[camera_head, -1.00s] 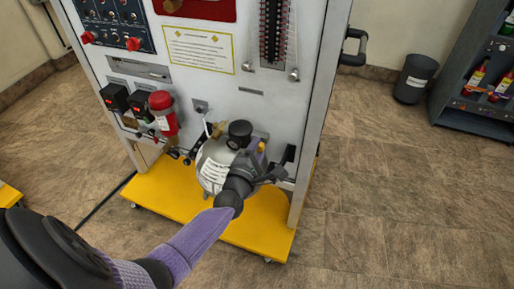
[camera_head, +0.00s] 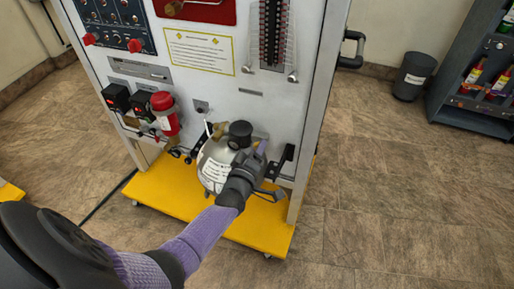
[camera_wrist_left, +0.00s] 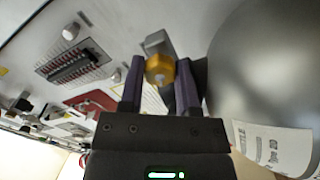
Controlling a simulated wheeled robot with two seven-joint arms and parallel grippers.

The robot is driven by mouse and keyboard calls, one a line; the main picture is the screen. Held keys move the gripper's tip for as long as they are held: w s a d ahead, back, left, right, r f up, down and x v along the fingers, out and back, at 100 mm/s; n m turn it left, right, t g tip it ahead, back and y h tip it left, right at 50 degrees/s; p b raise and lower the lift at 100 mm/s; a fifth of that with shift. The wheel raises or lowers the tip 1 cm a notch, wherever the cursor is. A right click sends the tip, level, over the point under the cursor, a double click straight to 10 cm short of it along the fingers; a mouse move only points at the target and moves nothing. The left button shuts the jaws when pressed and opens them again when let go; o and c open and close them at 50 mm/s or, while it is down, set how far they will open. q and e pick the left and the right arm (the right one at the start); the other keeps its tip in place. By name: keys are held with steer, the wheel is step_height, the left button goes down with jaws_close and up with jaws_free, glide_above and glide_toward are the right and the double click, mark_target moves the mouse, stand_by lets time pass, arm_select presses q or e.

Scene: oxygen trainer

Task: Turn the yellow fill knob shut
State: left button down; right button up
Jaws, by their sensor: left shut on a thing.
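The yellow fill knob (camera_wrist_left: 160,69) shows between the two fingertips of my left gripper (camera_wrist_left: 160,82) in the left wrist view. The fingers are shut on it, one on each side. In the head view my left gripper (camera_head: 262,165) is at the right side of the silver tank (camera_head: 213,165), and the hand hides the knob there. A dark round gauge (camera_head: 240,134) sits on top of the tank. My right gripper is in neither view.
The tank stands on the yellow base (camera_head: 160,191) of the white trainer panel (camera_head: 225,95). A red cylinder (camera_head: 163,112) is mounted left of the tank. A dark bin (camera_head: 413,76) and shelf (camera_head: 470,110) stand at the right. The floor between is clear.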

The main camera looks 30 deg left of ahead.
arm_select(q)
steer(key=m, duration=0.3)
steer(key=shift+m+p, duration=0.3)
steer(key=shift+m, duration=0.1)
steer(key=m, duration=0.2)
steer(key=shift+m, duration=0.4)
steer(key=shift+f+m, duration=0.1)
steer(key=shift+m, duration=0.8)
steer(key=m, duration=0.2)
steer(key=shift+m+p, duration=0.3)
steer(key=shift+p, duration=0.05)
steer(key=shift+m, duration=1.8)
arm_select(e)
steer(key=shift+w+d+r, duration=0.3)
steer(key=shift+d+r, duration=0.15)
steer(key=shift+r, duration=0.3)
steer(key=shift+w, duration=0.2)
